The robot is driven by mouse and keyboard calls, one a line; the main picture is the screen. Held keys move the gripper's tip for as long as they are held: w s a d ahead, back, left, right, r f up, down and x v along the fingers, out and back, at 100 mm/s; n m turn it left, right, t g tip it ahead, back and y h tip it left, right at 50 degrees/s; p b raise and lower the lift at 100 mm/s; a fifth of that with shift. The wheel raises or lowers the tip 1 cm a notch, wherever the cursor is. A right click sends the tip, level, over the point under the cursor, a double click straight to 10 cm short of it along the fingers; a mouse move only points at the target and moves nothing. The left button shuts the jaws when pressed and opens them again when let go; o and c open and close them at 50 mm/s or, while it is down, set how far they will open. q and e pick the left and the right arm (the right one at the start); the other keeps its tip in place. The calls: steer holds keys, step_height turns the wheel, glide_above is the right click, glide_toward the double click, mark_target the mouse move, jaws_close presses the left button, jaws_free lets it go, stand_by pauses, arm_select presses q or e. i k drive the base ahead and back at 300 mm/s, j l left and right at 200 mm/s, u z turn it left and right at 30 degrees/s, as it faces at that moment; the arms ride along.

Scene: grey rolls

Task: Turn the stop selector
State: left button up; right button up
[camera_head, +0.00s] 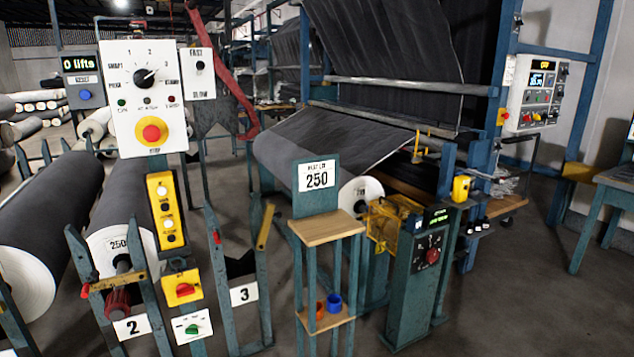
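A white control panel (145,98) stands at the upper left. It carries a black rotary knob (145,77) with the numbers 1, 2 and 3 around it; its pointer aims to the upper right. Small lamps sit below the knob, and a red mushroom button on a yellow base (152,133) is at the bottom. Another dark dial with a red centre (432,256) is on a green post (412,290) under a small lit display. I cannot tell from the lettering which is the stop selector. Neither of my grippers is in view.
A yellow button box (166,210), a red button (184,289) and a green switch (192,329) hang below the panel. Large grey rolls (40,210) lie left. A wooden-topped stand (327,228) marked 250 is in the middle. Floor is free at lower right.

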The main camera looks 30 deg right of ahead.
mark_target(144, 78)
steer(key=i+j, duration=0.1)
steer(key=j, duration=0.3)
steer(key=i+j, duration=0.15)
steer(key=j, duration=0.25)
steer(key=i+j, duration=0.1)
steer(key=j, duration=0.3)
steer(key=i+j, duration=0.1)
steer(key=j, duration=0.35)
steer(key=i+j, duration=0.15)
steer(key=j, duration=0.25)
steer(key=i+j, duration=0.1)
steer(key=j, duration=0.3)
